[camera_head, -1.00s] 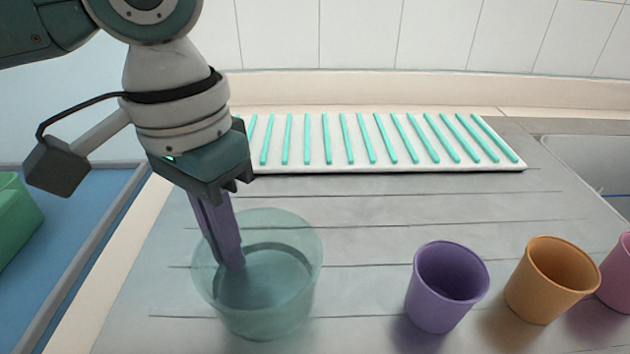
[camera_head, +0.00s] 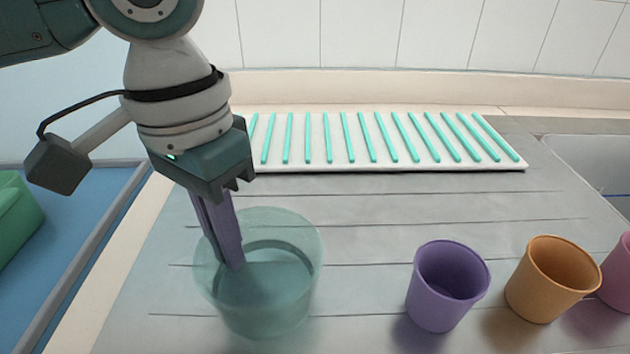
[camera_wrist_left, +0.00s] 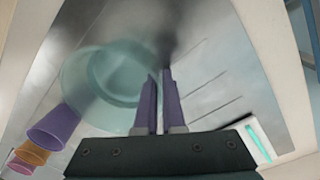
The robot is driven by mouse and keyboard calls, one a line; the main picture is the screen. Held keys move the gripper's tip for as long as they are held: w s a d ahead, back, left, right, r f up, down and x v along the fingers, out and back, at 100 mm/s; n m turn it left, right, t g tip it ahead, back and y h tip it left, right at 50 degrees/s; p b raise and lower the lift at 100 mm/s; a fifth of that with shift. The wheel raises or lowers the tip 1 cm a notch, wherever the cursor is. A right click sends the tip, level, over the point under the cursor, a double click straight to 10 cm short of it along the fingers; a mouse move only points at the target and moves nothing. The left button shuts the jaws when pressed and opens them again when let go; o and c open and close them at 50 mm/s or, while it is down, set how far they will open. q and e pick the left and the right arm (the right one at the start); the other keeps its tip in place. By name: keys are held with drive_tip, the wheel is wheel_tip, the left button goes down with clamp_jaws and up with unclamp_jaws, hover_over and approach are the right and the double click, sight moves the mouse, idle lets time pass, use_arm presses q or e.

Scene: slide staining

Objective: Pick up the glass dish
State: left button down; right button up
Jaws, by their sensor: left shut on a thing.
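The glass dish (camera_head: 285,300) is a clear, teal-tinted round cup at the lower left of the head view. It stands upright on or just above the grey counter; I cannot tell which. My left gripper (camera_head: 232,258) reaches down at the dish's left side, its purple fingers shut on the dish wall. In the left wrist view the dish (camera_wrist_left: 90,80) lies to the left of the fingers (camera_wrist_left: 158,90), its wall running between or behind them. My right gripper is not in view.
A purple cup (camera_head: 435,305), an orange cup (camera_head: 535,290) and a pink cup (camera_head: 618,275) stand to the right. A white rack with teal bars (camera_head: 380,168) lies behind. A sink (camera_head: 590,165) is at the right, a green object (camera_head: 15,220) at the far left.

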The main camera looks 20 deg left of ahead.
use_arm(q)
drive_tip(key=shift+r, duration=0.15)
idle(0.5)
drive_tip(key=shift+r, duration=0.8)
wheel_tip(320, 180, up, 18)
drive_tip(key=p, duration=0.4)
drive_tip(key=shift+r, duration=0.1)
idle(0.7)
